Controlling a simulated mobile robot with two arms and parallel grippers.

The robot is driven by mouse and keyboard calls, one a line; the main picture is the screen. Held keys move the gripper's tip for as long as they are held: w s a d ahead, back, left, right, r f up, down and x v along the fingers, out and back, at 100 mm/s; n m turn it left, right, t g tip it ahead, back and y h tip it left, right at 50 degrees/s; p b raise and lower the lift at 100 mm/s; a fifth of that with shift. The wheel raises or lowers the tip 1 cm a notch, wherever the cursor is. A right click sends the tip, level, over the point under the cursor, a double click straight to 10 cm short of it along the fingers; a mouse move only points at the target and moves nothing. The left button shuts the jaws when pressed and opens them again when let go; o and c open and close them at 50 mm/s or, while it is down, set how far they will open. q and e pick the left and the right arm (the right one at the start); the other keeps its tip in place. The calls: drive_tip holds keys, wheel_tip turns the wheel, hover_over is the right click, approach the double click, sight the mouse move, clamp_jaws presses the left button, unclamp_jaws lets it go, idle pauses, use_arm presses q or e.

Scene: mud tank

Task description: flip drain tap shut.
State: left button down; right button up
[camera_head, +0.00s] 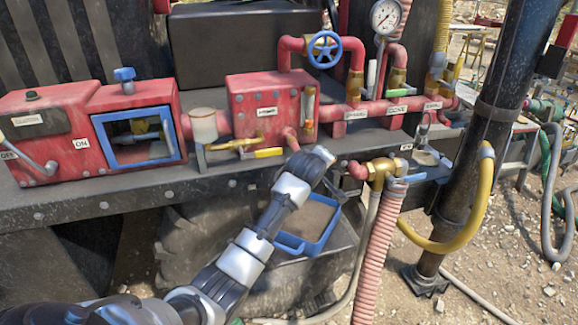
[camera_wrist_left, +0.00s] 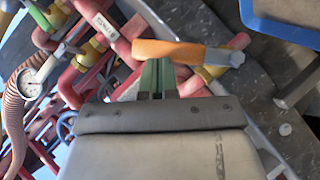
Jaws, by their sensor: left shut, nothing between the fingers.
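The brass tap (camera_head: 235,143) with a yellow-orange lever (camera_head: 268,152) sits on the front ledge below the red box. I cannot read a label that marks it as the drain tap. In the left wrist view an orange lever (camera_wrist_left: 168,48) lies crosswise just beyond my fingertips, with brass fittings near it. I cannot tell whether the fingers touch it. My left gripper (camera_wrist_left: 156,78) is shut and empty, with green fingertips together. In the head view my left arm reaches up to the ledge, right of the yellow lever, and its fingers are hidden. My right gripper is not in view.
Right of my arm, a brass valve (camera_head: 382,169) with a blue lever (camera_head: 409,178) holds a ribbed pink hose (camera_head: 377,250). A blue-rimmed tray (camera_head: 290,243) sits below the ledge. A dark post (camera_head: 490,140) stands at right. Red pipes and a blue handwheel (camera_head: 324,50) rise behind.

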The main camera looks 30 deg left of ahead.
use_arm(q)
drive_tip(key=shift+w+d+f+m+g+y+b, duration=0.15)
drive_tip(key=shift+w+d+f+m+g+y, duration=0.25)
drive_tip(key=shift+w+d+f+m+g, duration=0.45)
drive_tip(key=shift+w+d+f+m+g+y+b, duration=0.15)
drive_tip(key=shift+w+d+f+m+g+y, duration=0.2)
drive_tip(key=shift+w+f+g, duration=0.5)
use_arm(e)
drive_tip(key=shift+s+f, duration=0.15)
use_arm(q)
drive_tip(key=shift+s+f, duration=0.15)
drive_tip(key=shift+f, duration=0.15)
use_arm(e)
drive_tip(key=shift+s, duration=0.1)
